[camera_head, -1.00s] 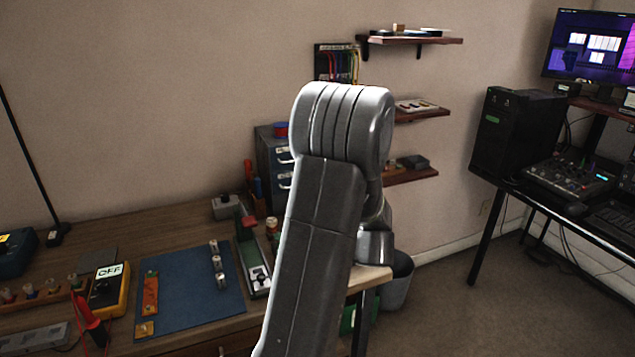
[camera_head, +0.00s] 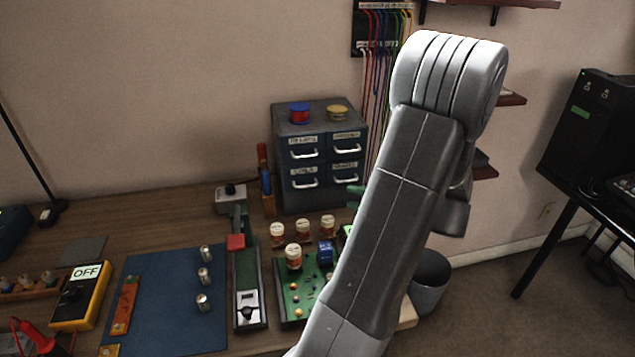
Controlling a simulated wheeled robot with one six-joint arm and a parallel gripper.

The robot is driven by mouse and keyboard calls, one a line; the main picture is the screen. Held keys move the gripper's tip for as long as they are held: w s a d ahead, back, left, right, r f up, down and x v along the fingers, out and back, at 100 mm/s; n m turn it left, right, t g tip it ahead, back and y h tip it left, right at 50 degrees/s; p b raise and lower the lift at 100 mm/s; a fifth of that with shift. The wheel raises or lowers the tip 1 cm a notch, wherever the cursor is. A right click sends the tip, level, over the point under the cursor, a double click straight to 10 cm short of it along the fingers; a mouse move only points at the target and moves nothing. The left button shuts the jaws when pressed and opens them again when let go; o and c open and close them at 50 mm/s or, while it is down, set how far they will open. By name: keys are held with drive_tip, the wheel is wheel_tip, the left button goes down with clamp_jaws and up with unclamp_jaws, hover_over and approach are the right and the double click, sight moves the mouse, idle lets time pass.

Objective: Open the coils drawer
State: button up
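A dark grey-blue drawer cabinet (camera_head: 319,126) stands at the back of the workbench. It has several shut drawers in two columns, each with a white label and a pale bar handle. The labels are too small to read surely; the short one on the lower left drawer (camera_head: 304,184) may say coils. My arm rises across the right of the picture and stands to the right of the cabinet. My gripper is not visible.
A red spool (camera_head: 299,113) and a yellow spool (camera_head: 337,112) sit on the cabinet. Several jars, a green board (camera_head: 300,299), a long tool (camera_head: 247,280) and a blue mat (camera_head: 170,300) lie in front. Coloured cables (camera_head: 378,70) hang behind. The bench's back left is mostly clear.

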drive_tip(key=p+x, duration=0.1)
drive_tip(key=x, duration=1.2)
drive_tip(key=shift+p, duration=0.3)
drive_tip(key=shift+s, duration=0.1)
clamp_jaws()
